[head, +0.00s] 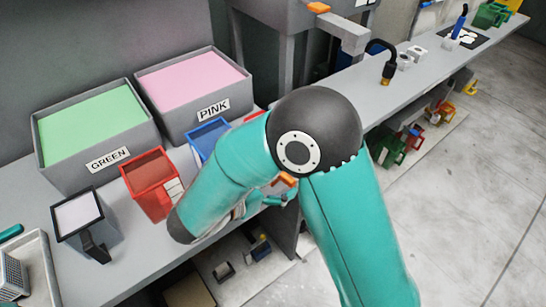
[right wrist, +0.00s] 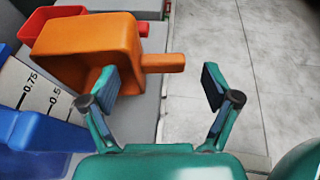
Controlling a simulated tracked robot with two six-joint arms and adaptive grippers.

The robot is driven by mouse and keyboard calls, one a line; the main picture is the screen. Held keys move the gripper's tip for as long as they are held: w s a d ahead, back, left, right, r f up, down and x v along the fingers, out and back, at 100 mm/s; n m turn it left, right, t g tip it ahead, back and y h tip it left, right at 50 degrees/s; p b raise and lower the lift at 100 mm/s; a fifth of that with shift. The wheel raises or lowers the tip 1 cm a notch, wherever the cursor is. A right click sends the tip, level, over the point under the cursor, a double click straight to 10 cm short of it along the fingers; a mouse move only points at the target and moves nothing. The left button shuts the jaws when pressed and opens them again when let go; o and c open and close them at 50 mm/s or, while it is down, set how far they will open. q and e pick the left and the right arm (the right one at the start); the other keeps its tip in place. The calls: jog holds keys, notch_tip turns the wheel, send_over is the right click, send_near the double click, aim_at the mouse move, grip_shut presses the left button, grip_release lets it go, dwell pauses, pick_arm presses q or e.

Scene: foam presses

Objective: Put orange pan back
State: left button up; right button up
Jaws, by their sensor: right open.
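The orange pan (right wrist: 85,45) is a square, open-topped pan in the right wrist view, with its handle (right wrist: 165,62) pointing right. In the head view my arm hides nearly all of it; a small orange piece (head: 286,180) that looks like its handle shows beside the forearm. My right gripper (right wrist: 158,88) is open and empty. Its fingertips are spread to either side of the handle's line, and the handle lies just ahead between them. Whether a finger touches the pan is unclear. My left gripper is in neither view.
Blue (head: 208,137) and red (head: 152,183) pans stand on the bench before the GREEN (head: 96,164) and PINK (head: 208,112) bins. A white graduated scale (right wrist: 35,88) is beside the orange pan. A dark-framed container (head: 84,222) stands at left. Open floor (head: 450,190) lies right.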

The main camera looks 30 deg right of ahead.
jog(key=shift+x, duration=1.6)
jog(key=shift+c, duration=0.3)
jog(key=c, duration=1.2)
jog(key=shift+r, duration=0.1)
jog(key=shift+c, duration=0.2)
